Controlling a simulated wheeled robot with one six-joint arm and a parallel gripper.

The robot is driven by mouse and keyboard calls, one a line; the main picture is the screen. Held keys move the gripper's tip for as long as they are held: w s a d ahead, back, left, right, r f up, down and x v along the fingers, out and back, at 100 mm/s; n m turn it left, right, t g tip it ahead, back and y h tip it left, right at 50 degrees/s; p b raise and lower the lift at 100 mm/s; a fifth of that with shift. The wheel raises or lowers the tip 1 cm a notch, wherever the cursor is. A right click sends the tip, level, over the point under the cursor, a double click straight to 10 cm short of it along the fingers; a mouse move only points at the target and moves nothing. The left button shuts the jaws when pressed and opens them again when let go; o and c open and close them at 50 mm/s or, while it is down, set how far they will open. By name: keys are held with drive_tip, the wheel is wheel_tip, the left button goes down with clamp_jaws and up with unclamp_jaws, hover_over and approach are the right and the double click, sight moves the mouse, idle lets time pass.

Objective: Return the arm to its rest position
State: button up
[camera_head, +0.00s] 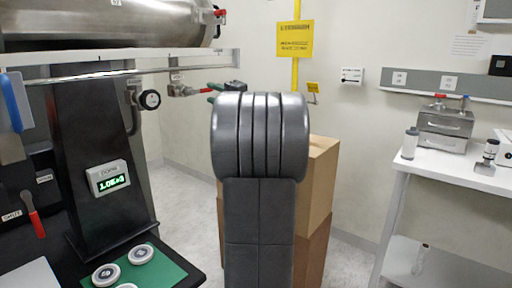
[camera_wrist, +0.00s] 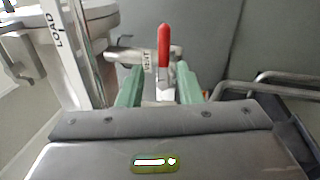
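My arm stands upright in the middle of the head view, its grey links hiding part of what is behind. I see nothing held.
A steel chamber (camera_head: 110,22) lies on a shelf at upper left, with a gauge (camera_head: 150,99) below it. Cardboard boxes (camera_head: 322,170) stand behind my arm. A white side table (camera_head: 462,172) is at right. Some floor shows between boxes and table.

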sight(203, 92)
drive_tip(key=x, duration=0.5)
drive_tip(key=shift+w+a, duration=0.15)
drive_tip(key=shift+a, duration=0.15)
drive_tip(key=shift+w+a+m+p, duration=0.1)
drive_tip(key=shift+w+m+p, duration=0.05)
drive_tip(key=shift+m+p, duration=0.4)
drive_tip(key=shift+f+m+t+h+p, duration=0.3)
drive_tip(key=shift+m+p, duration=0.2)
drive_tip(key=shift+m, duration=0.55)
drive_tip(key=shift+f+m, duration=0.3)
drive_tip(key=shift+m, duration=0.4)
